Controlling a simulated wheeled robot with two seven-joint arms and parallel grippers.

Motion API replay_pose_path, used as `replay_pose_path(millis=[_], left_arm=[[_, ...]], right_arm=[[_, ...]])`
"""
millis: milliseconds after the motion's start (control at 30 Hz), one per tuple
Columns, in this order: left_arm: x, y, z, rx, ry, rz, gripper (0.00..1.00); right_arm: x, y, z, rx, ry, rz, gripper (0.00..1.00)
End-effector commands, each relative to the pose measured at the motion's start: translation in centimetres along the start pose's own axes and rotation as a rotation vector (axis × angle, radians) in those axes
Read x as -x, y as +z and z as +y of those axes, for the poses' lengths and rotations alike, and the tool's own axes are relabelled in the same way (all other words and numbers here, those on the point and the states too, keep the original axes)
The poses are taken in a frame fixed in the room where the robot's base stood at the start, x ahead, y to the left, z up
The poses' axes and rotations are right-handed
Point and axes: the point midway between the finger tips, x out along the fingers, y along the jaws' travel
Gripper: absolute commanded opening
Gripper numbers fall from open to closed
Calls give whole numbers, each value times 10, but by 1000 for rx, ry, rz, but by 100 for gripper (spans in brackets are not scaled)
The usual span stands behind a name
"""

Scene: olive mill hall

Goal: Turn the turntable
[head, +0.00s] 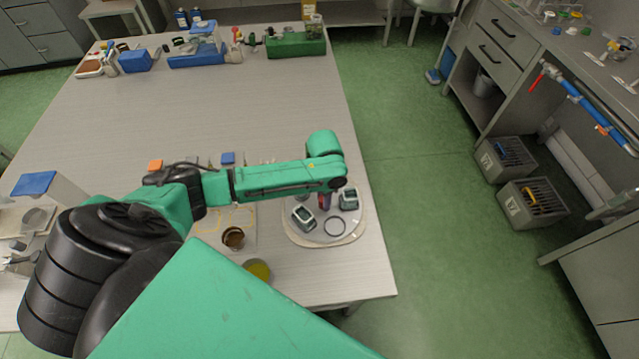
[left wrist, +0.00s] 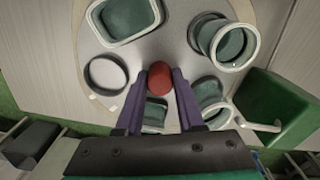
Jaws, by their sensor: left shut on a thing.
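The turntable (head: 316,237) is a round pale disc near the front right corner of the table. In the left wrist view its grey top (left wrist: 185,72) fills the upper middle. Small grey-green containers (head: 304,215) and a dark ring (head: 335,226) stand on it. A red knob (left wrist: 158,83) rises from the disc. My left gripper (left wrist: 158,92) has its purple fingers shut on the knob, one on each side. In the head view the left gripper (head: 324,202) points down over the disc, partly hidden by its arm. My right gripper is not in view.
A brown cup (head: 233,238) and a yellow-green dish (head: 257,269) stand left of the turntable. An orange block (head: 155,166) and a blue block (head: 228,158) lie behind my arm. The table's middle is clear. Its right edge is close to the turntable.

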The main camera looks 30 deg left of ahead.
Motion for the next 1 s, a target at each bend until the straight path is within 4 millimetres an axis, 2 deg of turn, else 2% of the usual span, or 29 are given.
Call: replay_pose_path(millis=[100,1000], left_arm=[[2,0,1,72,4,-1,0],[2,1,1,709,2,-3,0]], right_arm=[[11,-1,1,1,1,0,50],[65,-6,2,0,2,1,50]])
